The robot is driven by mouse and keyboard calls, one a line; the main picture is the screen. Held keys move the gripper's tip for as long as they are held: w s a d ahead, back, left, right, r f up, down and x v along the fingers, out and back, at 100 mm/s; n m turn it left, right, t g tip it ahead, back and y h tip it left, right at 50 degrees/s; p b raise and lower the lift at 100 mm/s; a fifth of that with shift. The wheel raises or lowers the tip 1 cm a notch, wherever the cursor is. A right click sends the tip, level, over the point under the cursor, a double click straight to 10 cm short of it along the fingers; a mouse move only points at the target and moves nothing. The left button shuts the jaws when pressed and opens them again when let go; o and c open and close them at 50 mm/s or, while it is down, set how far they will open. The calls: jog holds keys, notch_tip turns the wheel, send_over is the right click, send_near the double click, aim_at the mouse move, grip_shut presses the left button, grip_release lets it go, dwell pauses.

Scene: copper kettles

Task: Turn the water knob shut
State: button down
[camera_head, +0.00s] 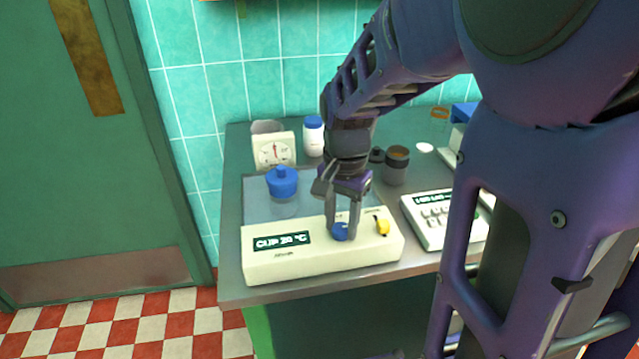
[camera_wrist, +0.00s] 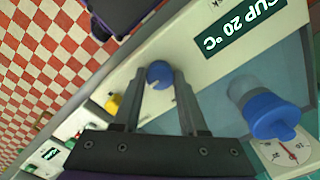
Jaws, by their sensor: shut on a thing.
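The blue knob (camera_head: 340,232) sits on the front of a long cream machine (camera_head: 300,262) whose display reads "CUP 20 °C". I take it to be the water knob, though no label on it is readable. My gripper (camera_head: 343,226) reaches down from above, its two fingers shut on this knob. In the wrist view the blue knob (camera_wrist: 160,74) shows between the fingertips. A yellow knob (camera_head: 382,226) is just right of it on the same machine. The knob's exact turn angle is hard to tell.
A blue-lidded jar (camera_head: 283,184) stands behind the machine, left of my gripper. A cream dial scale (camera_head: 274,152), a white bottle with a blue cap (camera_head: 313,136) and a dark cup (camera_head: 396,166) stand further back. A keypad device (camera_head: 445,217) is at right.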

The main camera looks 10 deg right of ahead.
jog(key=n+p, duration=0.1)
jog(key=n, duration=0.3)
jog(key=shift+n, duration=0.4)
jog(key=n+p, duration=0.1)
jog(key=n, duration=0.3)
jog(key=shift+p, duration=0.35)
jog(key=n+p, duration=0.1)
jog(key=n, duration=0.4)
jog(key=shift+n+p, duration=0.55)
jog(key=shift+n, duration=1.55)
jog(key=shift+c, duration=2.2)
grip_release()
